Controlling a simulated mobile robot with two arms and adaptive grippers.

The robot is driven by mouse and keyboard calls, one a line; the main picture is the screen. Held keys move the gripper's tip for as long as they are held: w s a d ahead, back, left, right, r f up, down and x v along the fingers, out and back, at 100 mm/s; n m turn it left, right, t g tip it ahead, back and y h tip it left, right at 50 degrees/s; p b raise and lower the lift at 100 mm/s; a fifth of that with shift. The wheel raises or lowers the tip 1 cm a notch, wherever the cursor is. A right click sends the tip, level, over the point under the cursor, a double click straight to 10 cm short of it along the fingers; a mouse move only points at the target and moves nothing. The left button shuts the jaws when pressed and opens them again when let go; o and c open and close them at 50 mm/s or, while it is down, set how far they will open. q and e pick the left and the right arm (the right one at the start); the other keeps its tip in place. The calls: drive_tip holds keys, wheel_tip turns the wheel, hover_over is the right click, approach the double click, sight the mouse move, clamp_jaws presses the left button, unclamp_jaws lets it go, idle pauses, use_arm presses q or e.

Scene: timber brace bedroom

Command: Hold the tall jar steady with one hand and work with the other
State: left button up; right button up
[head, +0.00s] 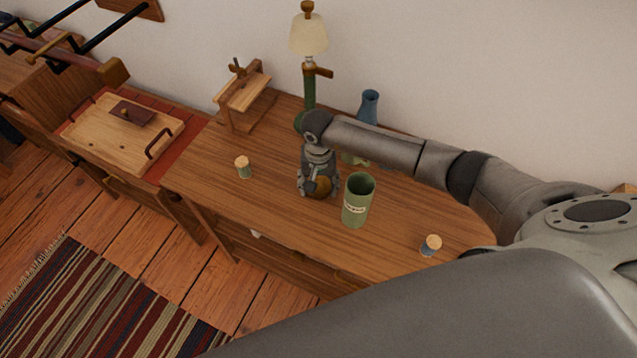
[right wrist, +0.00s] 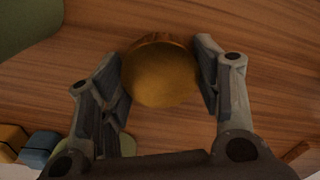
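The tall jar (head: 355,208) is green with a pale label and an open top. It stands upright on the wooden desk, and part of a green surface, likely this jar, shows in the right wrist view (right wrist: 25,22). My right gripper (head: 318,188) is just left of the jar and apart from it. Its fingers (right wrist: 160,75) lie against both sides of a round golden-brown piece (right wrist: 160,72), which also shows in the head view (head: 321,187). I cannot tell whether this piece rests on the desk. My left gripper is not in view.
Small cork-topped jars stand at the left (head: 243,168) and right front (head: 431,246) of the desk (head: 275,215). A lamp (head: 309,35), a wooden stand (head: 243,92) and a blue vase (head: 368,107) stand at the back. Desk space between the left small jar and my gripper is clear.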

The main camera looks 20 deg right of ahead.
drive_tip(key=o, duration=0.4)
drive_tip(key=shift+o, duration=0.2)
